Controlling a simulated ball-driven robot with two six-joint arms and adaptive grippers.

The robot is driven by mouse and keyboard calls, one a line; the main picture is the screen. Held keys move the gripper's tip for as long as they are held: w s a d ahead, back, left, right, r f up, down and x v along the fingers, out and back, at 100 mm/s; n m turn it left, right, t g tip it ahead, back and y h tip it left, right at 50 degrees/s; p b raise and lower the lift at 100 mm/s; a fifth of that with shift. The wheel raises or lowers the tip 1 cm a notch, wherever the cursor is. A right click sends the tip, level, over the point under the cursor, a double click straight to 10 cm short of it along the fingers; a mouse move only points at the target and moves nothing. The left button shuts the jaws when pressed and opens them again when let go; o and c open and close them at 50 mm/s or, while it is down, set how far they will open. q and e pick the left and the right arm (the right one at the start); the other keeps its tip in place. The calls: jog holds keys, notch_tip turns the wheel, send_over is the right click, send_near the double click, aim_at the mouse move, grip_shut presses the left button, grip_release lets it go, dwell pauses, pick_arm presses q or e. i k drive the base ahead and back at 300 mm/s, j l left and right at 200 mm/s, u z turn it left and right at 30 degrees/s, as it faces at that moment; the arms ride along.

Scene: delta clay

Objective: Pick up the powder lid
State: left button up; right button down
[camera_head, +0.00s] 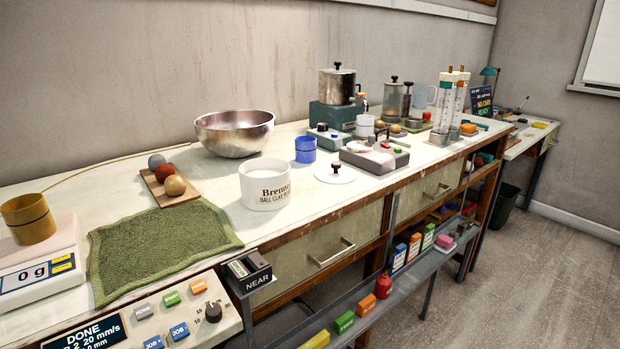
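The powder lid, a white disc (335,176) with a dark knob on top, lies flat on the white bench top. It is just right of the white jar (265,190), which is lettered "Brenner ball clay" and has no lid on it. The lid and jar are apart. Neither of my grippers shows in the head view.
A steel bowl (234,134) and a blue container (305,150) stand behind the jar. A grey device (375,158) is close behind the lid at right. A green towel (160,245), a scale (40,265) and a control panel (140,322) are at front left.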

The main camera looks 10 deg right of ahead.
aim_at(336, 173)
jog(key=i+l+u, duration=0.45)
jog(key=l, duration=0.2)
jog(key=l+u, duration=0.2)
jog(key=l, duration=0.15)
